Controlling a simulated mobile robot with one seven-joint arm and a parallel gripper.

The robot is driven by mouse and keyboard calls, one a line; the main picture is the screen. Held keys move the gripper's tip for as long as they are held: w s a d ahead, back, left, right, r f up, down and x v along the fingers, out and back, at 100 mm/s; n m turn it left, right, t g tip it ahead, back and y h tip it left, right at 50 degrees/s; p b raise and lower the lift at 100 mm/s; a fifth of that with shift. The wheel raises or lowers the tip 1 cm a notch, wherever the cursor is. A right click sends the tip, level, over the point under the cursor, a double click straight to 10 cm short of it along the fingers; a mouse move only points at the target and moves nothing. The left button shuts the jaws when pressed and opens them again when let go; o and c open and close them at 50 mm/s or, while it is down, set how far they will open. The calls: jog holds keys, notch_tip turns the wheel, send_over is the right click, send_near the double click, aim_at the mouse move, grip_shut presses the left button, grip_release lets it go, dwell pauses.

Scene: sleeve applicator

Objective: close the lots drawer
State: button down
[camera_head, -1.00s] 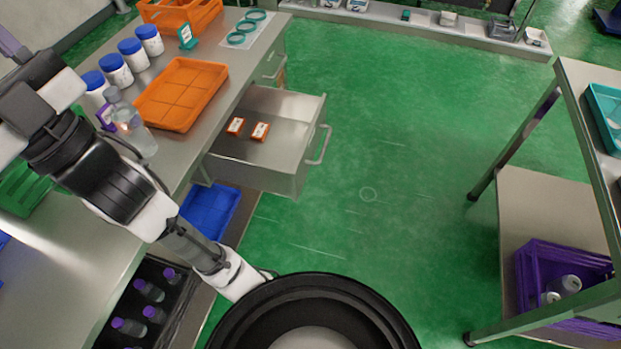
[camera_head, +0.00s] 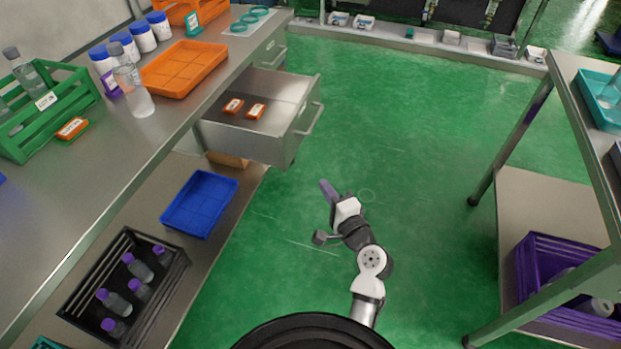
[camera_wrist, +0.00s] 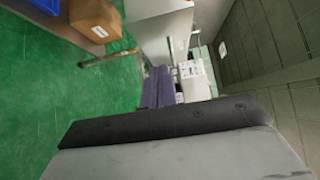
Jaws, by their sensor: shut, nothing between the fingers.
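The open drawer (camera_head: 240,142) sticks out from under the left bench in the head view, with its bar handle (camera_head: 312,120) on the right-hand front. Two small orange-and-white packs (camera_head: 245,108) lie inside it. No name on this drawer is readable. My gripper (camera_head: 327,190) is over the green floor, below and right of the handle in the picture and apart from it. Its purple fingers are shut and empty. In the wrist view the fingers (camera_wrist: 157,88) point toward a grey metal body that looks like the drawer (camera_wrist: 160,30), with a bar beside it.
A second drawer handle (camera_head: 281,58) sits farther back under the bench. Below the bench are a blue tray (camera_head: 200,203), a cardboard box (camera_wrist: 95,18) and a black bottle crate (camera_head: 125,285). A table (camera_head: 545,215) stands at right. The floor between is clear.

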jog(key=p, duration=0.2)
send_near(288, 150)
jog(key=w+d, duration=0.1)
jog(key=w, duration=0.3)
jog(key=a+p, duration=0.1)
jog(key=w+a, duration=0.1)
jog(key=shift+a+p, duration=0.35)
jog(key=shift+a, duration=0.05)
jog(key=shift+w+a+f, duration=0.1)
jog(key=shift+w+a, duration=0.05)
jog(key=shift+a, duration=0.25)
